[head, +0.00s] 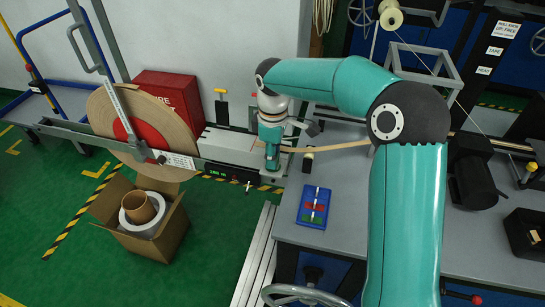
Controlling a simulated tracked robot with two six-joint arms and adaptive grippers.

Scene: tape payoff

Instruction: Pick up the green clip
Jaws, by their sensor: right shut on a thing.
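A small green piece (309,217), which looks like the green clip, lies in the blue tray (303,222) on the grey table, near a red piece (315,206) and a white strip. Its exact shape is too small to tell. My right gripper (271,165) points down at the table's left end, beside the white machine housing and up and left of the tray. It is shut at the left end of a tan tape (345,145). The grip itself is mostly hidden by the gripper. My left gripper is not in view.
A large tan reel (120,125) with a red centre stands at the left. A cardboard box (165,233) holding rolls sits on the green floor. A dark motor (473,172) stands on the right of the table. My right arm covers much of the table's middle.

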